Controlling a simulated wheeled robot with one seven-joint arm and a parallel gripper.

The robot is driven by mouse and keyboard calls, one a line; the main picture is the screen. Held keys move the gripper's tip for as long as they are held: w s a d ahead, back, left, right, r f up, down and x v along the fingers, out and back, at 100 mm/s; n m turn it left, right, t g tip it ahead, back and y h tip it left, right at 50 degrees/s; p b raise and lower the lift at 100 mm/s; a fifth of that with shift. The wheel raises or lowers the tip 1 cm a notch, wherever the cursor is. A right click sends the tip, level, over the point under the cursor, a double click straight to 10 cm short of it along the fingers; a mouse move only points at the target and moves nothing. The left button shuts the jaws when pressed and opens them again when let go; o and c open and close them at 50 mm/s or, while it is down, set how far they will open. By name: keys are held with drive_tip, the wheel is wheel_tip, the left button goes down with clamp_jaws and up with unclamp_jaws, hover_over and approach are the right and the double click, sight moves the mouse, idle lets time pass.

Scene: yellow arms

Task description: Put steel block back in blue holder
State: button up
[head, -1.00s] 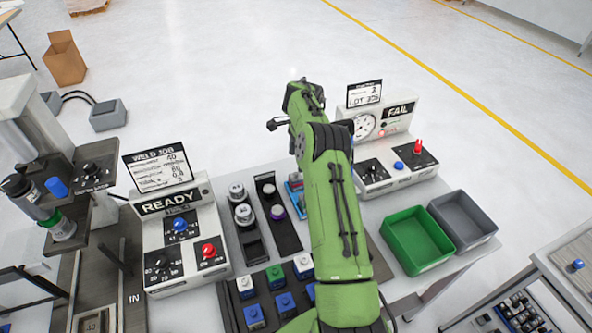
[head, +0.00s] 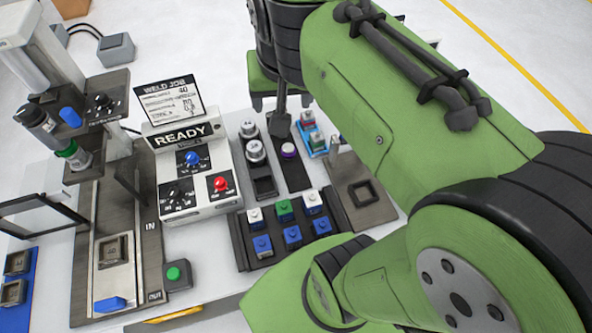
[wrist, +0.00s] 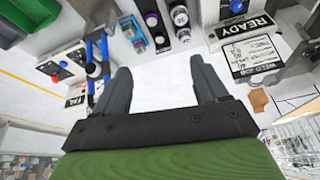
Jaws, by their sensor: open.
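A grey square steel block (head: 114,250) sits on the pale plate of the station at the left in the head view. A smaller blue rack (head: 317,146) with small items stands behind my arm; I cannot tell which blue holder is the task's. My gripper (wrist: 162,82) is open and empty in the wrist view. In the head view it is partly hidden by my arm and hangs near the black rack, well right of the steel block.
The READY box (head: 190,170) stands between the left station and the black racks. A tray of white, green and blue blocks (head: 290,222) is in front. A dark square fixture (head: 362,193) lies beside my arm. A green button box (head: 176,273) stands beside the station.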

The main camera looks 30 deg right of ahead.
drive_tip(key=s+a+f+n, duration=0.2)
drive_tip(key=s, duration=0.3)
drive_tip(key=s+a+f+n+t+y, duration=0.1)
drive_tip(key=s+a+f+n, duration=0.1)
drive_tip(key=s, duration=0.4)
drive_tip(key=shift+s+a+f+n+t, duration=0.15)
drive_tip(key=shift+a+f+n+t, duration=0.15)
drive_tip(key=shift+f+n, duration=0.1)
drive_tip(key=shift+d, duration=0.1)
